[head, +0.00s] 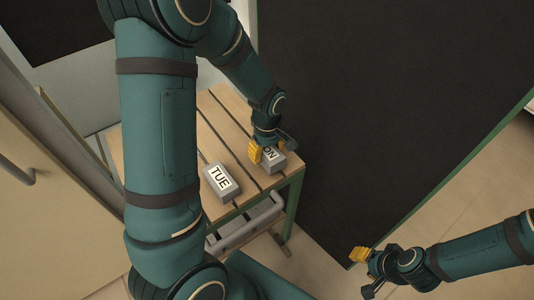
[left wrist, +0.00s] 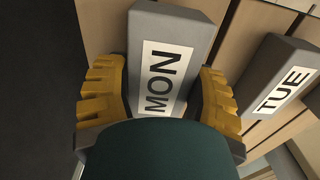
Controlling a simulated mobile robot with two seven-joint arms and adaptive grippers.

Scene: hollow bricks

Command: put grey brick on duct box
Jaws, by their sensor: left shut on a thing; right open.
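A grey brick (head: 270,162) with a white MON label is on the slatted wooden table, near its right edge. My left gripper (head: 266,148) is shut on it. In the left wrist view, the yellow fingers lie along both sides of the MON brick (left wrist: 165,75). A second grey brick (head: 220,182) with a TUE label lies apart to the left and also shows in the left wrist view (left wrist: 275,85). My right gripper (head: 364,270) is open and empty at the lower right, away from the table. I cannot make out a duct box.
The slatted table (head: 225,110) has bare room behind the bricks and a green metal frame. A large dark panel (head: 390,100) stands right beside it. A beige cabinet door (head: 50,190) is on the left. A grey slotted object (head: 247,226) sits below the table's front edge.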

